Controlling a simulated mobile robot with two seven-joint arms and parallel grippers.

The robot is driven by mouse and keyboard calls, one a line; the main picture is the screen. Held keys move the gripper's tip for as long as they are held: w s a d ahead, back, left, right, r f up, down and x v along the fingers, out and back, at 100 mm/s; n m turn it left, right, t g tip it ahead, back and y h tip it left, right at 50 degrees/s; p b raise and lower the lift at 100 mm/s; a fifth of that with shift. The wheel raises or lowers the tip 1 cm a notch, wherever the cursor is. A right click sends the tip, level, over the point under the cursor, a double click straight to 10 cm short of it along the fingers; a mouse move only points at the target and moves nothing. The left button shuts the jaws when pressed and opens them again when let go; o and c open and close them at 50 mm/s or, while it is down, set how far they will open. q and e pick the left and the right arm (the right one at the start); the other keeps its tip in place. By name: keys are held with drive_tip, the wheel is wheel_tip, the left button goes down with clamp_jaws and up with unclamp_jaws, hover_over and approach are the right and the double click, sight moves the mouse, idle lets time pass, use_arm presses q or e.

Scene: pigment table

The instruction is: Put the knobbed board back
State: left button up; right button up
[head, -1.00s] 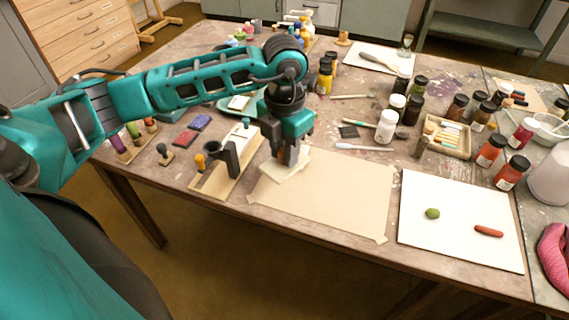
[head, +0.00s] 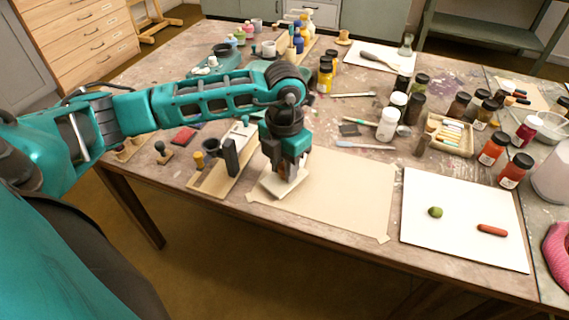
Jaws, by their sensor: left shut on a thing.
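My left gripper (head: 281,172) points down over the left part of the tan paper sheet. It is shut on a small pale board (head: 284,187), which shows under and around the fingertips. The fingers hide the knob. The board is at or just above the paper; I cannot tell whether it touches. To its left is a wooden stand (head: 213,181) with a dark upright holder and a yellow-knobbed piece (head: 199,160). My right gripper is not in view.
The tan sheet (head: 335,195) is otherwise bare. A white board (head: 465,245) with a green lump (head: 435,212) and a red-brown stick (head: 492,230) lies to the right. Several paint jars stand behind, among them a white one (head: 387,124). A stamp (head: 161,152) stands left.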

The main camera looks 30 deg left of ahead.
use_arm(q)
drive_tip(key=o, duration=0.9)
drive_tip(key=shift+c, duration=0.2)
drive_tip(key=shift+r+p, duration=0.3)
wheel_tip(320, 180, up, 13)
drive_tip(key=p, duration=0.1)
drive_tip(key=shift+f, duration=0.15)
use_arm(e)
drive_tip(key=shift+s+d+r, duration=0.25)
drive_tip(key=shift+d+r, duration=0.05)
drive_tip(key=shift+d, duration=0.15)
